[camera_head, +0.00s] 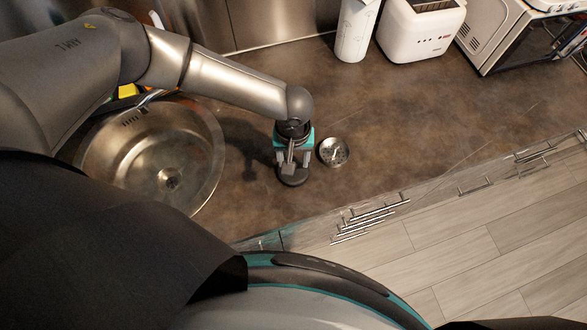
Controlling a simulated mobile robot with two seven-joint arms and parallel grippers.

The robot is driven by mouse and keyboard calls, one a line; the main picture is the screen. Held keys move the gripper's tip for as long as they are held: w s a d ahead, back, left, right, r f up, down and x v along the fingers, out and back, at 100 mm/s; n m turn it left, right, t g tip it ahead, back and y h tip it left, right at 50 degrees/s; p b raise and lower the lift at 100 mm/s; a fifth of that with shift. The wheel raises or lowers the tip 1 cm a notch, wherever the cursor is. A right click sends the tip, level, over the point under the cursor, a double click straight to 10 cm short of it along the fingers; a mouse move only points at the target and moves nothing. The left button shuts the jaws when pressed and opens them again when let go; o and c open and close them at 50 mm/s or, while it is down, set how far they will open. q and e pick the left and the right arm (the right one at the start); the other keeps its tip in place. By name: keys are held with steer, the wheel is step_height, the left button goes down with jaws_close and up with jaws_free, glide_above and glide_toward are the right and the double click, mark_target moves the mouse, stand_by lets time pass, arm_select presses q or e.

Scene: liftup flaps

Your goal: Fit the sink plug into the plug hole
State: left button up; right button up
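My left gripper (293,158) points down over the worktop, to the right of the sink. A dark round disc with a grey upright part, which looks like the sink plug (292,178), is directly under and between its fingers. I cannot tell whether the fingers grip it or only stand around it, or whether it touches the worktop. The round steel sink (205,150) is at the left, partly covered by my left arm. Its plug hole (169,178) shows at the bottom of the bowl, with no plug over it. My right gripper is not in view.
A small round metal piece (333,152) lies on the worktop (420,115) just right of my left gripper. A white container (355,30), a toaster (420,30) and a microwave (492,35) stand at the back. The middle and right of the worktop are clear.

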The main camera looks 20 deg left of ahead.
arm_select(q)
steer(key=shift+f, duration=0.85)
jaws_close()
stand_by(0.8)
